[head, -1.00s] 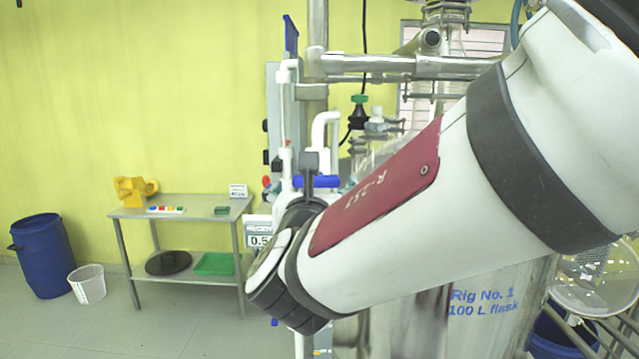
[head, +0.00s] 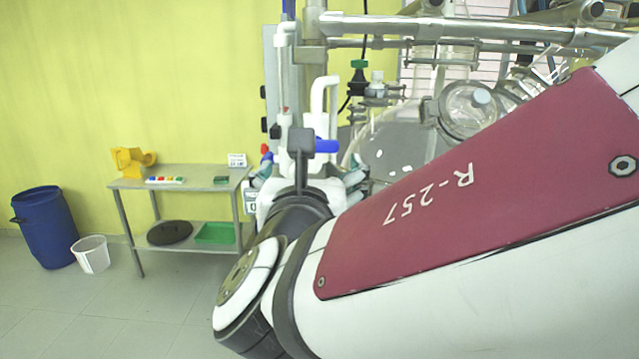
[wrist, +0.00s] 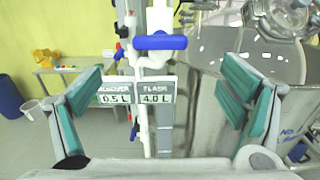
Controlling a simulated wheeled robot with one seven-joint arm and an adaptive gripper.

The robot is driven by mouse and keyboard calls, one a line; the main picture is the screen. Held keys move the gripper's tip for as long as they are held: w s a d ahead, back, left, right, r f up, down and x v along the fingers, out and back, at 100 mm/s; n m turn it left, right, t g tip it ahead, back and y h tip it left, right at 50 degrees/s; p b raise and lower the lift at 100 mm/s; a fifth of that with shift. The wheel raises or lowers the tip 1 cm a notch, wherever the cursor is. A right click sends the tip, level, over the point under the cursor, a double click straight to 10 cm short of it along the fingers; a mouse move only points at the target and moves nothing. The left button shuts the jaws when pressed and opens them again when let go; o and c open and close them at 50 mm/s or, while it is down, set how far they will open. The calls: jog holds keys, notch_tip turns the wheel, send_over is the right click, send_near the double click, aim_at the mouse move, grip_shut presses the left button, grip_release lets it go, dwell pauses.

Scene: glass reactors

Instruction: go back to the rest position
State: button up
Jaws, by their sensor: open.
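My gripper (wrist: 163,92) is open and empty in the wrist view, with teal-padded fingers spread wide to left and right. A blue valve handle (wrist: 160,42) on white piping and a two-part display (wrist: 136,93) reading 0.5 L and 4.0 L show between and beyond the fingers. I see no finger touching them. In the head view the fingertips (head: 310,178) show on either side of the white piping, partly hidden behind my wrist. The blue handle (head: 326,146) is just above them there. My arm fills the lower right.
The glass vessel (head: 400,145) and metal frame pipes (head: 430,27) stand close behind my arm. At the left are a steel table (head: 200,179) with small items, a blue barrel (head: 45,228) and a white bucket (head: 92,254). The floor at lower left is clear.

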jog(key=s+d+f+m+g+h, duration=0.2)
jog(key=d+m+g, duration=0.1)
jog(key=d+m, duration=0.3)
jog(key=s+d+f+m+g+h, duration=0.25)
jog(key=d+m, duration=0.25)
jog(key=d, duration=0.3)
jog(key=s+d+f+m+g+h, duration=0.1)
jog(key=d+m+g+h, duration=0.2)
jog(key=d+m, duration=0.35)
jog(key=s+d+f+m+g+y, duration=0.2)
jog(key=s+d+f+m+g, duration=0.25)
jog(key=s+m, duration=0.25)
jog(key=s+a+m+y, duration=0.4)
jog(key=m+y, duration=0.2)
jog(key=m, duration=0.5)
jog(key=shift+s+a+f+t, duration=0.3)
jog(key=shift+a, duration=0.05)
